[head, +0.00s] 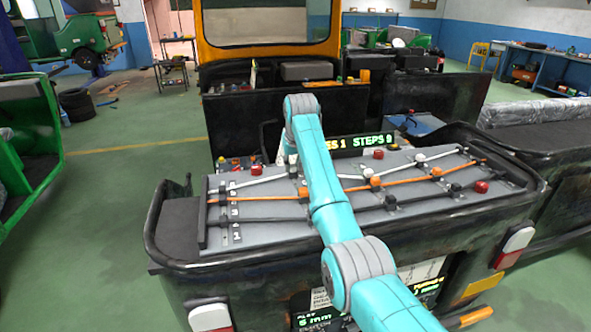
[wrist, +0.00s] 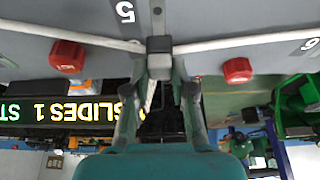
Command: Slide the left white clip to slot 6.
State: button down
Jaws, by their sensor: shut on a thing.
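In the wrist view, which looks upside down, my gripper (wrist: 160,74) is shut on a small clip (wrist: 159,45). The clip looks grey in this light and sits on the white cable (wrist: 240,42), which runs across the panel. The printed number 5 (wrist: 125,12) is just left of the clip, and the number 6 (wrist: 310,45) is at the far right. In the head view my arm hides the gripper and the held clip. There, other white clips (head: 369,172) and (head: 420,157) sit on the white cable to the right of my arm.
The grey panel (head: 270,232) also carries orange and black cables with clips. Red knobs (head: 378,154) stand along it; two, one red knob (wrist: 67,57) and another (wrist: 237,70), flank my gripper. A lit sign (head: 362,142) stands behind the panel.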

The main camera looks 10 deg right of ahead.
jog(key=shift+w, duration=0.35)
jog(key=shift+r, duration=0.1)
jog(key=c, duration=1)
grip_release()
jog(key=shift+w, duration=0.1)
jog(key=shift+o, duration=0.2)
jog(key=v, duration=1.2)
